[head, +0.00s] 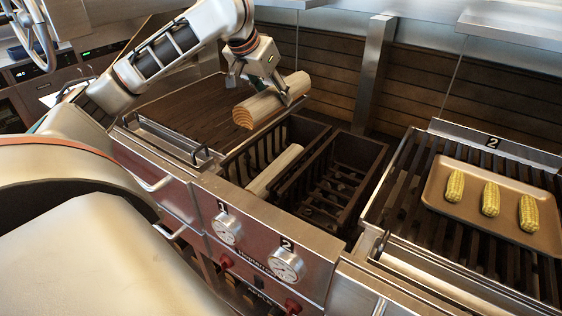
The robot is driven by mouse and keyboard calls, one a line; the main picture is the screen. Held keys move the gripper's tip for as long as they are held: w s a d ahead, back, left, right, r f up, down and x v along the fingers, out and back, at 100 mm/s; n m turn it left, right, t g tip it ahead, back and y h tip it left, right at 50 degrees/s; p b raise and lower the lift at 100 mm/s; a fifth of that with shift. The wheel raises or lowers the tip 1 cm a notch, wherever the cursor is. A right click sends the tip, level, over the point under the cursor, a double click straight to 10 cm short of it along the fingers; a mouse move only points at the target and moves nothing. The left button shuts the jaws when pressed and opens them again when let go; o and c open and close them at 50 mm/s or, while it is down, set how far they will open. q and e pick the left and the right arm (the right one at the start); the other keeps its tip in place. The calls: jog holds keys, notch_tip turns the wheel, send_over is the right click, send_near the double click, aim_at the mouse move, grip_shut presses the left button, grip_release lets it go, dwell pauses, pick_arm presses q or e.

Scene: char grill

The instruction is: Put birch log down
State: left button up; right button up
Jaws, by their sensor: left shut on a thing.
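My left gripper (262,78) comes in from the upper left and is shut on a birch log (272,103). It holds the log roughly level, tilted in the picture, above the far end of the left firebox (232,167). Another pale log (274,170) lies inside that left firebox, partly hidden by its walls. The right firebox (372,146) beside it shows only dark bars. My right gripper is not in view.
A tray (433,183) with three corn cobs (490,198) sits on the grill grate (402,190) at the right. Gauges (286,265) and red knobs (292,306) line the front panel. A metal post (371,72) stands behind the fireboxes.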

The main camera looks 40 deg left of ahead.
pick_arm(q)
notch_tip(320, 180, down, 19)
jog(key=shift+s+r, duration=0.1)
dwell(0.5)
jog(key=shift+f, duration=0.4)
jog(key=o, duration=1.5)
jog(key=shift+f, duration=0.1)
jog(key=shift+s, duration=0.1)
